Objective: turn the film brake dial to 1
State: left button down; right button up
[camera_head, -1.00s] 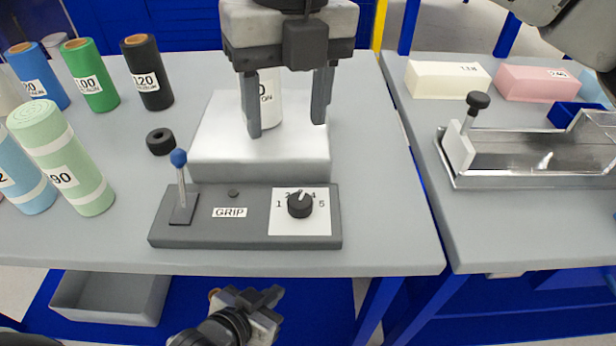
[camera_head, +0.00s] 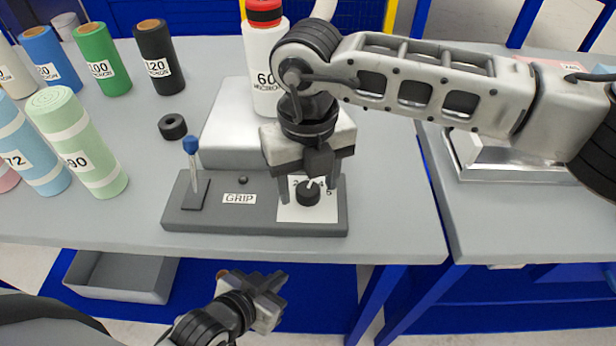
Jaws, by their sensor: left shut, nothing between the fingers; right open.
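The film brake dial (camera_head: 308,194) is a black knob on a white numbered plate (camera_head: 292,212) at the right of the dark GRIP panel (camera_head: 262,220). Its white pointer points up and slightly right; the exact number is hard to read because my gripper hides part of the scale. My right gripper (camera_head: 308,187) is open, pointing down just above and behind the dial, its fingers to either side of it; I cannot tell whether they touch it. My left gripper (camera_head: 277,284) is shut and empty below the table's front edge.
A blue-knobbed lever (camera_head: 191,155) stands at the panel's left, beside a black ring (camera_head: 172,126). A white roll (camera_head: 263,75) stands on the pale block (camera_head: 225,140) behind. Several film rolls stand at the left. A metal tray (camera_head: 510,168) is partly hidden at the right.

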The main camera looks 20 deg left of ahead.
jog(key=shift+f, duration=0.3)
